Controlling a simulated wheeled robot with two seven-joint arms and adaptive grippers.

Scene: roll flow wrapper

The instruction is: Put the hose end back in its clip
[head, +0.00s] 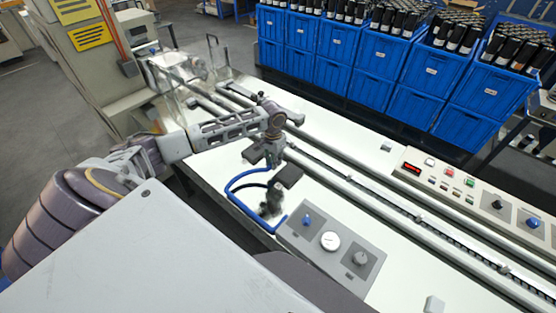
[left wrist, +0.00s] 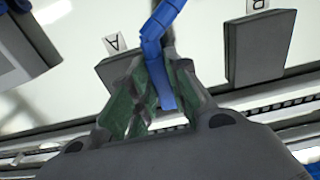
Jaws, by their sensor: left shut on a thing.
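The blue hose (head: 232,193) loops up from beside a grey control box to my left gripper (head: 273,163). In the left wrist view the gripper (left wrist: 160,95) is shut on the hose (left wrist: 155,50), and the hose's end lies between the fingers. The gripper is close to two dark blocks, one with a label A (left wrist: 115,75) and one with a label B (left wrist: 260,48). I cannot make out which part is the clip. My right gripper is not in view.
The grey control box (head: 318,262) with a blue knob, a gauge and a dark knob stands at the front of the white table. Long rails (head: 350,190) run behind the blocks. A button panel (head: 440,180) is at right, and blue crates (head: 350,50) stand at the back.

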